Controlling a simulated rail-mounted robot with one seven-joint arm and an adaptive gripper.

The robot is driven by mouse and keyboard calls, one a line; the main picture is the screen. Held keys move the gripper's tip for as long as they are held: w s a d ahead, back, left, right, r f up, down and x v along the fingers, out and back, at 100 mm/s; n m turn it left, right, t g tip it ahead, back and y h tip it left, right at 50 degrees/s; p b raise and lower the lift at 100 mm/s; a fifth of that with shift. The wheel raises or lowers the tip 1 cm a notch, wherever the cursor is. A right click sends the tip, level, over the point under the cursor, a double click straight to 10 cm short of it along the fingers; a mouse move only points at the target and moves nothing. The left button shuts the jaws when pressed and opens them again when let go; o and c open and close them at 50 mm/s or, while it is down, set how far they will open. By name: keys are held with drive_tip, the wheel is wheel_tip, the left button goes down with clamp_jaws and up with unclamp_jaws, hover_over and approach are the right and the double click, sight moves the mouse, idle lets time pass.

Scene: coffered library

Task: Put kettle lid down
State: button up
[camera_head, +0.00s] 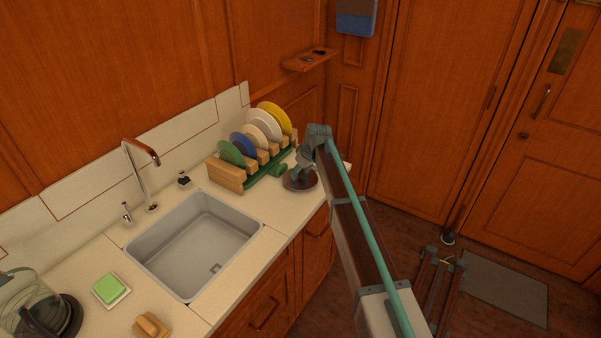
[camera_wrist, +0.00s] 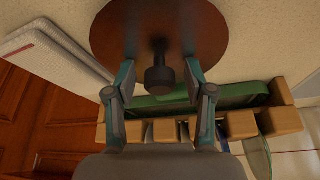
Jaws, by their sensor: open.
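The kettle lid (camera_wrist: 205,32) is a brown, round disc with a dark knob (camera_wrist: 160,78). It appears to lie flat on the counter, knob towards me, at the right end near the dish rack; it also shows in the head view (camera_head: 299,182). My gripper (camera_wrist: 160,82) is open, with one finger on each side of the knob and gaps visible between fingers and knob. In the head view my gripper (camera_head: 304,166) is right above the lid and partly hides it. A glass kettle (camera_head: 35,305) with a dark base stands at the lower left.
A dish rack (camera_head: 228,176) with several coloured plates stands beside the lid, close to my gripper. A sink (camera_head: 190,245) is set in the counter. A green sponge (camera_head: 110,289) and a wooden brush-like item (camera_head: 151,326) lie in front. A white flat item (camera_wrist: 45,45) lies near the counter edge.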

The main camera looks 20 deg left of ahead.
drive_tip(key=shift+r, duration=0.1)
drive_tip(key=shift+r, duration=0.2)
drive_tip(key=b+v, duration=0.3)
drive_tip(key=v, duration=0.8)
drive_tip(key=shift+s+d+r, duration=0.15)
drive_tip(key=shift+d+r, duration=0.1)
drive_tip(key=shift+r, duration=0.1)
